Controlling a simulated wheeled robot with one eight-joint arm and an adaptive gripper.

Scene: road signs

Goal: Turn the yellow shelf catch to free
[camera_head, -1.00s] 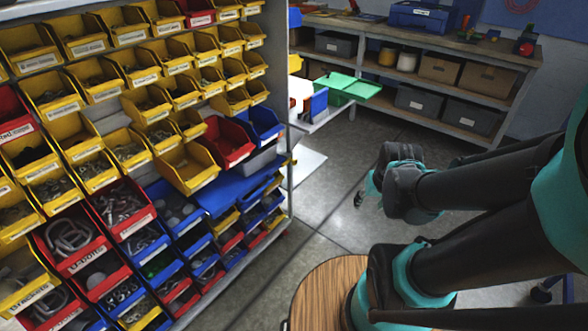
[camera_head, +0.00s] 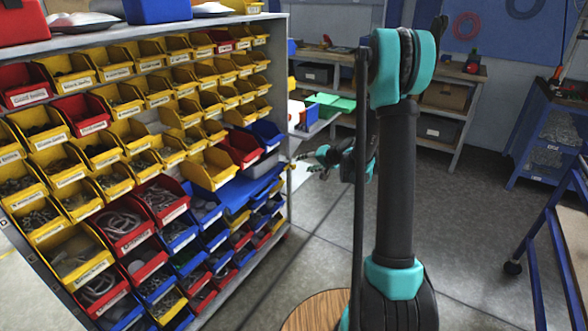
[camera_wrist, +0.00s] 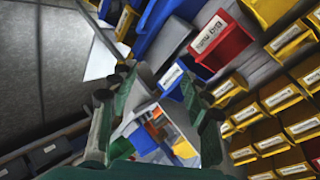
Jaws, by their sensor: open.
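My gripper (camera_head: 322,163) is open and empty, to the right of the bin rack's right edge, near the blue shelf (camera_head: 240,193) that juts out among the bins. In the wrist view, the two fingers of my gripper (camera_wrist: 150,105) are spread apart, with colored things showing in the gap beyond them. I cannot clearly make out the yellow catch now in either view. The shelf's right end lies close to my gripper in the head view, and I cannot tell whether they touch.
The rack holds many yellow, red and blue bins. A yellow bin (camera_head: 207,169) and a red bin (camera_head: 240,148) sit just above the blue shelf; the red bin also shows in the wrist view (camera_wrist: 222,45). A green tray (camera_head: 330,103) stands behind.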

